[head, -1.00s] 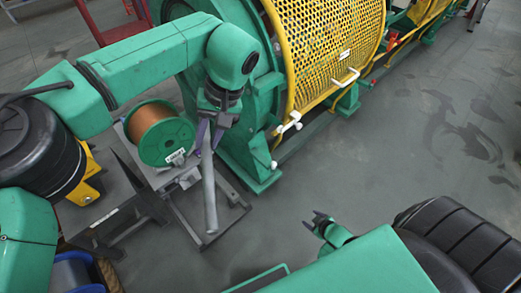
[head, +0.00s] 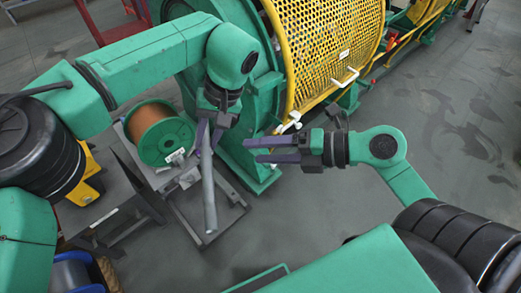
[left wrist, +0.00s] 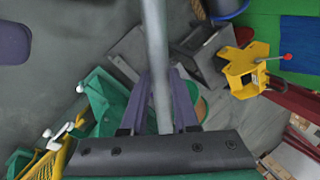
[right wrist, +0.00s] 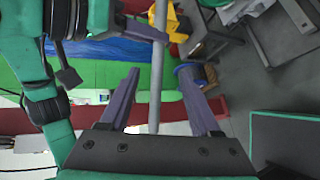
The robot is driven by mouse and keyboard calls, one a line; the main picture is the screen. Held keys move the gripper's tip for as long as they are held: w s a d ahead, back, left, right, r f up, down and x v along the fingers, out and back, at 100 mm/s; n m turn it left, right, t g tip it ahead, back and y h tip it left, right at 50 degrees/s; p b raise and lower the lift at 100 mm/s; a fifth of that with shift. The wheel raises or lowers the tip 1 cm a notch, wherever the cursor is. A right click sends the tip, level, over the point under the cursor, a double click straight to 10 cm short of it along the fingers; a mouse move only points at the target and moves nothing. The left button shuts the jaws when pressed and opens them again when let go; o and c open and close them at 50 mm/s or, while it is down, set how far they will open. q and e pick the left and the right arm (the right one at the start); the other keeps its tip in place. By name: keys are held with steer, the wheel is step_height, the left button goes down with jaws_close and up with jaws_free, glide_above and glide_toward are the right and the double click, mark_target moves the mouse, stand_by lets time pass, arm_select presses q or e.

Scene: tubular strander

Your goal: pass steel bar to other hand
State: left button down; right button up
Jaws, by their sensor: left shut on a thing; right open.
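The steel bar (head: 208,185) is a grey rod hanging nearly upright, its lower end tilted slightly right in the head view. My left gripper (head: 204,138) is shut on its upper part. In the left wrist view the bar (left wrist: 156,60) runs between the purple fingers (left wrist: 160,105). My right gripper (head: 250,150) is open, with its purple fingers pointing left toward the bar, apart from it in the head view. In the right wrist view the bar (right wrist: 157,70) shows upright beyond and between the open fingers (right wrist: 165,90).
A spool of copper wire (head: 158,133) with green flanges sits on a grey stand left of the bar. The green machine with its yellow mesh guard (head: 330,45) stands behind both grippers. The grey floor (head: 330,215) in front is clear.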

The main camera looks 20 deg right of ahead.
steer(key=x, duration=1.2)
steer(key=shift+s, duration=0.2)
steer(key=shift+a, duration=0.15)
steer(key=shift+f, duration=0.1)
jaws_close()
arm_select(q)
steer(key=shift+w+r, duration=0.1)
steer(key=shift+w, duration=0.05)
arm_select(e)
steer(key=shift+f, duration=0.2)
arm_select(q)
steer(key=c, duration=0.7)
jaws_free()
steer(key=shift+o, duration=0.5)
arm_select(e)
steer(key=shift+r, duration=0.2)
